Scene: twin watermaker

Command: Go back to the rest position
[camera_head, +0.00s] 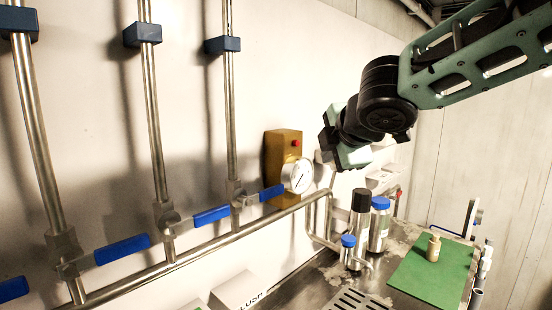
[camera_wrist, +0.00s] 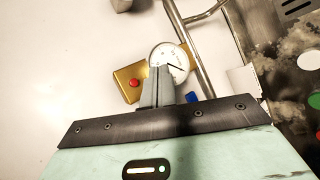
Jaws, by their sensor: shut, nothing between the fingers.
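My gripper shows in the wrist view (camera_wrist: 157,88) with its grey fingers together and nothing between them. In the head view my arm comes in from the upper right, and its wrist end hangs in the air in front of the wall. The fingers are hard to make out there. In the wrist view the fingertips overlap the pressure gauge (camera_wrist: 168,62) and its brass box (camera_wrist: 130,82) with a red button. I cannot tell how far apart they are. The gauge (camera_head: 298,175) and box (camera_head: 281,155) are left of the gripper in the head view.
Steel pipes with blue-handled valves (camera_head: 211,215) run along the wall at left. Below the arm, a blue-capped bottle (camera_head: 379,225), a black-capped bottle (camera_head: 359,215) and a small blue-capped bottle (camera_head: 347,250) stand on the counter. A tan bottle (camera_head: 433,249) stands on a green mat (camera_head: 410,278).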

